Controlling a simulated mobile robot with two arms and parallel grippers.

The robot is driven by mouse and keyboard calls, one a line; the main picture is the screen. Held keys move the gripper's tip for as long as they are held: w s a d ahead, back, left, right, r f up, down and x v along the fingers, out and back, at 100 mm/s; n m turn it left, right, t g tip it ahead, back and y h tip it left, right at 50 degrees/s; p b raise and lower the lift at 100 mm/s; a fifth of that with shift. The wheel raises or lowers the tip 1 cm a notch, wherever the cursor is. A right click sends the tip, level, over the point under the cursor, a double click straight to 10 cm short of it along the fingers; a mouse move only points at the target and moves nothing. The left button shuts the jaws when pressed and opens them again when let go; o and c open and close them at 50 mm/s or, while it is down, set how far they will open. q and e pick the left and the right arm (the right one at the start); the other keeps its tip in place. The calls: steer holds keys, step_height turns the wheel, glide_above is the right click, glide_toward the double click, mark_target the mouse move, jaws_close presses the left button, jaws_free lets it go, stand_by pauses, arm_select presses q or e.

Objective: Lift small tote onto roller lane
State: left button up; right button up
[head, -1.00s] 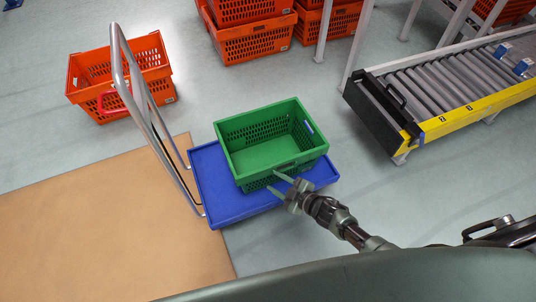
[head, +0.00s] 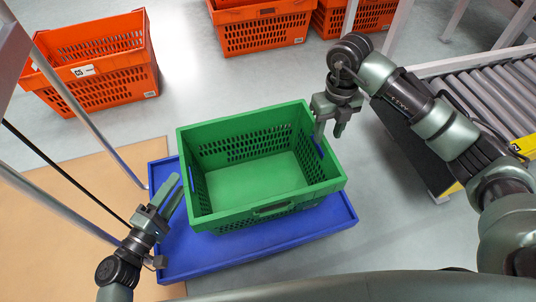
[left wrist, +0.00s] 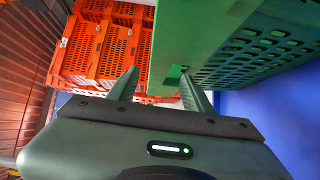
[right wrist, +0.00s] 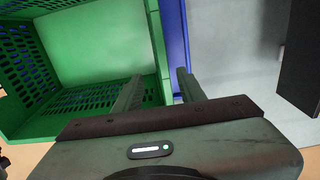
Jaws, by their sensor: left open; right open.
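The small green tote (head: 262,160) is empty and stands upright on the blue cart deck (head: 180,245). My left gripper (head: 172,192) is open beside the tote's left end; in the left wrist view its fingers (left wrist: 160,90) are at the green wall (left wrist: 190,45), and I cannot tell whether they touch it. My right gripper (head: 332,125) is open at the tote's right end, near the top rim. In the right wrist view its fingers (right wrist: 156,92) sit either side of the green end wall (right wrist: 158,60). The roller lane (head: 490,85) is at the right, partly hidden behind my right arm.
An orange tote (head: 95,75) stands on the floor at the upper left. Grey floor (head: 380,235) lies between the cart and the lane.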

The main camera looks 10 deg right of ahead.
mark_target(188, 169)
steer(key=shift+w+d+r, duration=0.25)
steer(key=shift+w+d, duration=0.1)
steer(key=shift+w, duration=0.15)
arm_select(q)
steer(key=shift+w+d+r, duration=0.1)
steer(key=shift+w+d, duration=0.1)
steer(key=shift+w, duration=0.1)
arm_select(e)
steer(key=shift+s+a, duration=0.1)
arm_select(q)
steer(key=shift+x, duration=3.9)
arm_select(e)
steer(key=shift+f, duration=3.95)
arm_select(q)
steer(key=c, duration=0.9)
arm_select(e)
jaws_close()
arm_select(q)
jaws_close()
